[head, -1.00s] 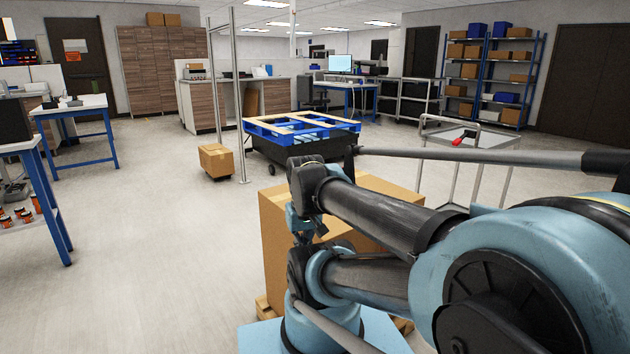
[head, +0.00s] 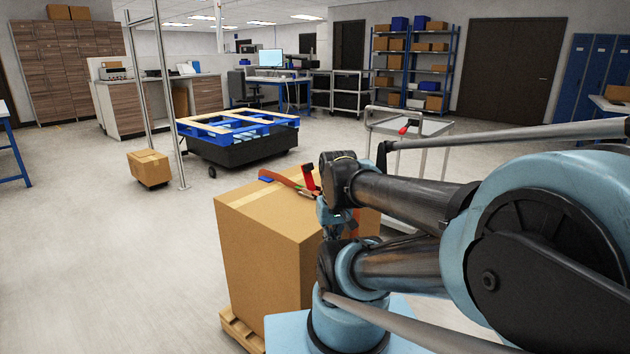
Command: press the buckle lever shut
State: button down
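A red lever (head: 308,176) stands up from a buckle on top of a large cardboard box (head: 262,250). An orange strap (head: 285,182) lies across the box top, with a small blue piece at its left end. My folded arm covers the right part of the box and part of the buckle. The end of my arm, with my gripper (head: 334,216), shows small and dark just right of the lever, in front of the box. Its fingers cannot be made out, and I cannot tell whether it touches anything.
The box stands on a wooden pallet (head: 238,330). Behind it are a black bin with a blue pallet (head: 215,127) on top, a small carton (head: 149,168) by a metal post, and a grey cart (head: 425,126) carrying a red-handled item. The floor at left is clear.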

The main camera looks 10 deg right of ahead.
aim_at(306, 168)
jog(key=u, duration=1)
jog(key=k, duration=0.45)
jog(key=z, duration=0.9)
